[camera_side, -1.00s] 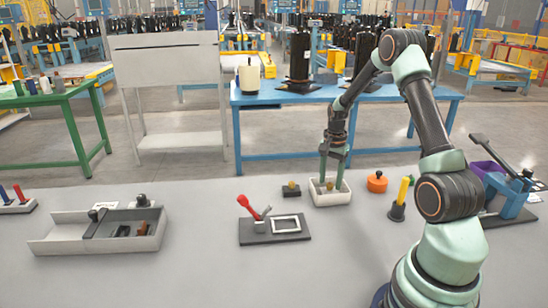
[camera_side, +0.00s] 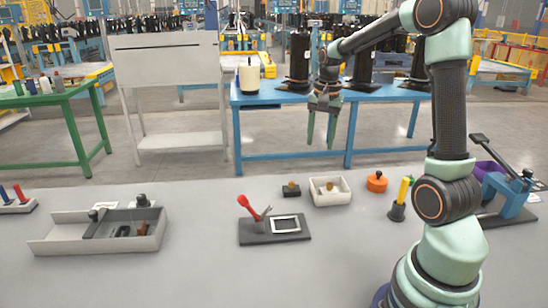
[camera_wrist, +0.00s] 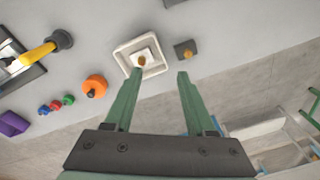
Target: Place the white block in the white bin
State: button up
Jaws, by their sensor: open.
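The white bin (camera_side: 333,201) stands on the grey table right of centre in the side view. It also shows near the top of the wrist view (camera_wrist: 119,57). The white block (camera_wrist: 150,53), with a small brass-coloured knob, lies inside the bin. In the side view its knob shows above the bin's near wall. My gripper (camera_side: 321,144) is raised high above the bin, fingers pointing down, open and empty. In the wrist view the fingers of my gripper (camera_wrist: 158,73) are spread apart with nothing between them.
A dark block with a brass knob (camera_side: 291,190) sits just left of the bin. An orange round piece (camera_side: 377,182) and a yellow-handled tool (camera_side: 401,195) stand to the right. A red-levered fixture (camera_side: 272,228) and a grey tray (camera_side: 65,242) lie to the left.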

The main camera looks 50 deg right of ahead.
jog(key=s+a+r+n+t, duration=0.2)
jog(key=a+n, duration=0.5)
jog(key=a, duration=0.4)
jog(key=s+a+r+n+t, duration=0.2)
jog(key=s+a+n, duration=0.3)
jog(key=a, duration=0.6)
jog(key=r+n, duration=0.1)
jog(key=n, duration=0.1)
jog(key=shift+s+a+r+n+t+y, duration=0.15)
jog(key=shift+s+a+n+t+y, duration=0.05)
jog(key=shift+a+n+t+y, duration=0.1)
